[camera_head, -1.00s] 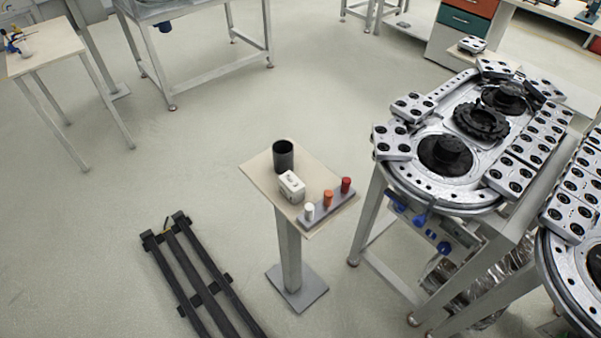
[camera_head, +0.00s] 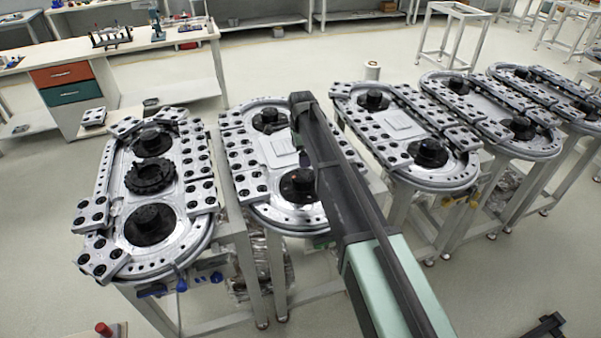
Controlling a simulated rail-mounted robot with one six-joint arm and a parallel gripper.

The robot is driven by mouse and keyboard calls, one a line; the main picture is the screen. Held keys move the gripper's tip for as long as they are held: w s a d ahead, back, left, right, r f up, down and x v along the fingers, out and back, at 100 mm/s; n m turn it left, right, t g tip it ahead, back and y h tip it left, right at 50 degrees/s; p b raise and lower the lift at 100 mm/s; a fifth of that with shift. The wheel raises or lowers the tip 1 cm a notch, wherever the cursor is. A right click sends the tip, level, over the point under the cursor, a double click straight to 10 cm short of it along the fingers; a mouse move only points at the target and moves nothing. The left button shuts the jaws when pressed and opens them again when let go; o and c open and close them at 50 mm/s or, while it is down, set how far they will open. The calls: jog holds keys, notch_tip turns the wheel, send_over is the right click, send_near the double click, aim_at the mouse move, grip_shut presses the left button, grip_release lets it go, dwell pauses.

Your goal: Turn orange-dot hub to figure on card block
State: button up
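Black round hubs stand on several oval ring-track tables. On the second track from the left, a near hub (camera_head: 298,187) has what looks like a tiny orange spot on top, too small to be sure. A far hub (camera_head: 270,121) is on the same track. My arm reaches over this track, and its dark end, my gripper (camera_head: 304,160), hangs above and close to the near hub. I cannot tell whether the fingers touch it or are open. The card block is not in view now.
The leftmost track (camera_head: 150,185) carries two hubs and a black toothed wheel (camera_head: 150,177). More tracks (camera_head: 405,130) stand to the right. A red peg (camera_head: 103,328) shows on a small table at the bottom left. A workbench (camera_head: 120,50) stands behind.

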aim_at(301, 175)
jog(key=shift+m, duration=0.3)
notch_tip(301, 175, down, 11)
jog(key=b, duration=1.1)
jog(key=shift+s, duration=0.1)
jog(key=shift+r, duration=0.1)
jog(key=shift+c, duration=0.2)
jog(key=c, duration=0.7)
